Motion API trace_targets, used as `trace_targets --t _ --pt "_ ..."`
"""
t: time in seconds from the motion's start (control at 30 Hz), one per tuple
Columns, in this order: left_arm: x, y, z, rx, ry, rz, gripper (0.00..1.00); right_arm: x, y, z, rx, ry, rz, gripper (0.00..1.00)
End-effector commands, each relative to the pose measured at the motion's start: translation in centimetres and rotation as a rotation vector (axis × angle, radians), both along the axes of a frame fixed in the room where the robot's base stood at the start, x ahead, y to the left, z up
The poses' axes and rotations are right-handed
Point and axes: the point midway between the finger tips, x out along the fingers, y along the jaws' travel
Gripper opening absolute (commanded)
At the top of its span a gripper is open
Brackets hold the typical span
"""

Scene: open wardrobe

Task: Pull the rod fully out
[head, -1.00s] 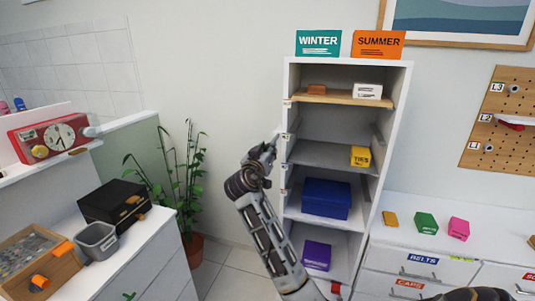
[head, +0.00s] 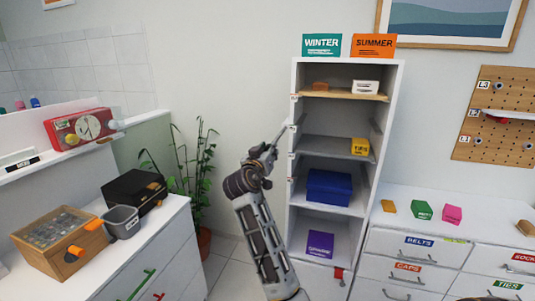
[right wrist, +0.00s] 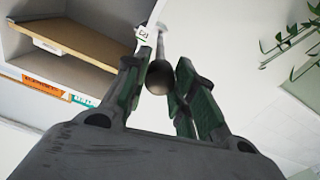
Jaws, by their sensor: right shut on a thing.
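The open white wardrobe (head: 300,75) stands right of centre in the head view, with small tags along its left front edge. A thin grey rod (head: 282,133) slants from that edge down to my right gripper (head: 266,153). In the right wrist view, my right gripper (right wrist: 163,78) is shut on the rod's dark rounded end (right wrist: 159,77). The rod runs away from the fingers, towards a tag on the wardrobe edge. How much of the rod is still inside the wardrobe is hidden. My left gripper is not in view.
The wardrobe shelves hold a blue box (head: 328,188), a purple box (head: 320,243) and a yellow box (head: 360,147). A plant (head: 195,175) stands left of my right arm. A cabinet (head: 165,240) is at left, drawers (head: 410,248) at right. Floor between is free.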

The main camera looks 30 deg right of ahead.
Motion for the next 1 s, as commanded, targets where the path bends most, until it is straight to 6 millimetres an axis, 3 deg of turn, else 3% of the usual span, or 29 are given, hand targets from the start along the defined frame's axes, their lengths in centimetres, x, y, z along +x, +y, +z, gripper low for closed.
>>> trace_targets --t 0.37,0.4,0.57,0.77,0.9,1.0 --pt "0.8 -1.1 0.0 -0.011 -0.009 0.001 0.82 0.0 0.3 -0.4 0.005 0.007 0.002 0.0" --pt "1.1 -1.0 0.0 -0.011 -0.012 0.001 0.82 0.0 0.3 -0.4 0.005 0.007 0.002 0.3" --pt "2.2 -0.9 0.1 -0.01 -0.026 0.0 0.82 0.0 0.2 -0.3 0.004 0.005 0.003 0.49" --pt "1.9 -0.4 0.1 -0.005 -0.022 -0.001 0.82 0.0 0.2 -0.2 0.004 0.004 0.002 0.49" --pt "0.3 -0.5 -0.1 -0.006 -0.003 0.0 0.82 0.0 0.2 -0.2 0.003 0.004 0.002 0.49" --pt "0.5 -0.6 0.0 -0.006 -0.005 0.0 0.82 -0.2 0.4 -0.2 0.003 0.004 0.002 0.49"
